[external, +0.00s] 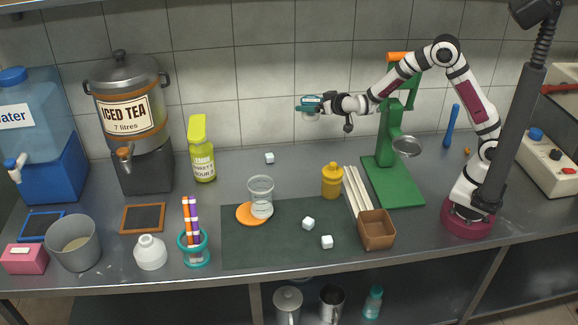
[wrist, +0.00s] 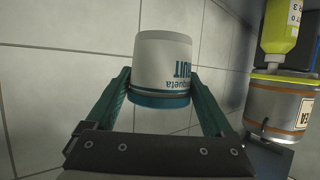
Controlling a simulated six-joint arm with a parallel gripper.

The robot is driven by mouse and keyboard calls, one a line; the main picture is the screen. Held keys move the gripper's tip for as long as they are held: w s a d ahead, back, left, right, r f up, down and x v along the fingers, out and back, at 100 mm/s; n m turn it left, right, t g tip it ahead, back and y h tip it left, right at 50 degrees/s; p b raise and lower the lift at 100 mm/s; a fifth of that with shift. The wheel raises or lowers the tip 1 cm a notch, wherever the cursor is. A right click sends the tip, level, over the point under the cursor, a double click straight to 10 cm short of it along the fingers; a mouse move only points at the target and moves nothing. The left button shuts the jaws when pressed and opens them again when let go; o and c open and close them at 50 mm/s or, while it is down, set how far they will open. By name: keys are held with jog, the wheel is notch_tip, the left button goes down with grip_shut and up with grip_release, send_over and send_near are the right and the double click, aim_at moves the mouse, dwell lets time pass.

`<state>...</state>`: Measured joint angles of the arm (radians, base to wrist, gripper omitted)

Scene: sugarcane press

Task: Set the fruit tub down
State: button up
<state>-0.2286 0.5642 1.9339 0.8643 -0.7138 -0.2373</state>
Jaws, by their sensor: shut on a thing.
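The fruit tub (wrist: 163,60) is white with dark blue lettering and a blue band at one end. My gripper (wrist: 160,97) is shut on it, one teal finger on each side near the blue end. In the external view the gripper (external: 310,104) is in the air before the tiled wall, high above the counter. A small pale part of the tub (external: 311,117) shows below the fingers there; the rest is hidden. The tub touches nothing but the fingers.
Below are a dark green mat (external: 275,254), a clear cup (external: 260,190) on an orange disc, a yellow bottle (external: 332,181) and white cubes. A green press (external: 385,165) stands right, an iced tea dispenser (external: 130,120) left. Bare counter (external: 290,175) lies behind the mat.

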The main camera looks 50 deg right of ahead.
aim_at(312, 98)
notch_tip(312, 98, up, 5)
jog(key=shift+r, duration=0.1)
jog(key=s+a+n+g+y, duration=0.1)
jog(key=s+a+n+y, duration=0.25)
jog(key=a, duration=1.15)
jog(key=s+a+n+g+y, duration=0.1)
jog(key=s+a+n+y, duration=0.3)
jog(key=a, duration=1)
jog(key=s+a+n+g+y, duration=0.25)
jog(key=a+n+y, duration=0.2)
jog(key=a, duration=1.05)
jog(key=shift+m+t, duration=0.45)
jog(key=shift+m, duration=0.05)
notch_tip(312, 98, down, 23)
jog(key=shift+s+a+f, duration=0.1)
jog(key=shift+f, duration=0.05)
jog(key=shift+f, duration=0.15)
jog(key=o, duration=1.3)
